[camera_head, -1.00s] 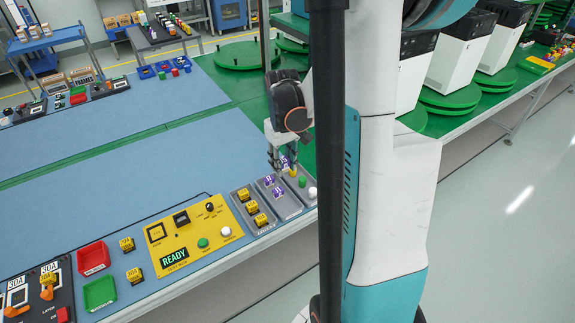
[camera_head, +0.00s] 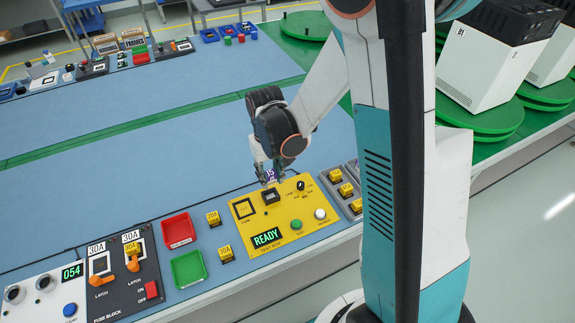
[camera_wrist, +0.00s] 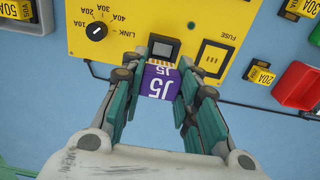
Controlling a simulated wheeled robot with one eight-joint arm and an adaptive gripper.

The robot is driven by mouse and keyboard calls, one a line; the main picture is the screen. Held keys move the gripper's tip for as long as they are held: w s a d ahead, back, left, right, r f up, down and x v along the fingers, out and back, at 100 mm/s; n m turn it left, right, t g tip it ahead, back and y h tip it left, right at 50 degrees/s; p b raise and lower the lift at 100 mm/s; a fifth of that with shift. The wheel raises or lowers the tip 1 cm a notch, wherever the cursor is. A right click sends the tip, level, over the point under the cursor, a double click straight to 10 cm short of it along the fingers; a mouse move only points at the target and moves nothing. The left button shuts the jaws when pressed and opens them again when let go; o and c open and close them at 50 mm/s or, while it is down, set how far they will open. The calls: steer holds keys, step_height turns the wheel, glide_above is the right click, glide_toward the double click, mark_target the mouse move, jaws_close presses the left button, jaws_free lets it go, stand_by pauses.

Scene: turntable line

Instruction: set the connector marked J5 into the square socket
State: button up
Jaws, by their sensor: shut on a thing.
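My gripper (camera_wrist: 157,88) is shut on a purple connector (camera_wrist: 158,83) with white J5 marks. In the head view my gripper (camera_head: 270,178) hangs at the back edge of the yellow panel (camera_head: 282,236), and only a bit of purple shows between its fingers. The raised black block with a square opening, which looks like the square socket (camera_wrist: 163,47), is just beyond the connector in the wrist view. It also shows in the head view (camera_head: 270,196), just below the fingertips.
The panel also carries a slotted fuse frame (camera_wrist: 214,57), a dial (camera_wrist: 96,31), buttons and a READY display (camera_head: 267,237). Red (camera_head: 177,229) and green (camera_head: 188,268) trays lie left. Grey trays with yellow blocks stand right.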

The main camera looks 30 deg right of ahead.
steer(key=shift+w+a+f, duration=0.1)
steer(key=shift+a+f, duration=0.1)
steer(key=shift+a, duration=0.05)
steer(key=shift+f+b, duration=1.6)
steer(key=shift+f, duration=0.65)
steer(key=shift+f+b, duration=0.8)
steer(key=shift+f, duration=0.05)
steer(key=o, duration=0.9)
steer(key=shift+r, duration=0.15)
step_height(320, 180, up, 12)
steer(key=shift+f, duration=0.1)
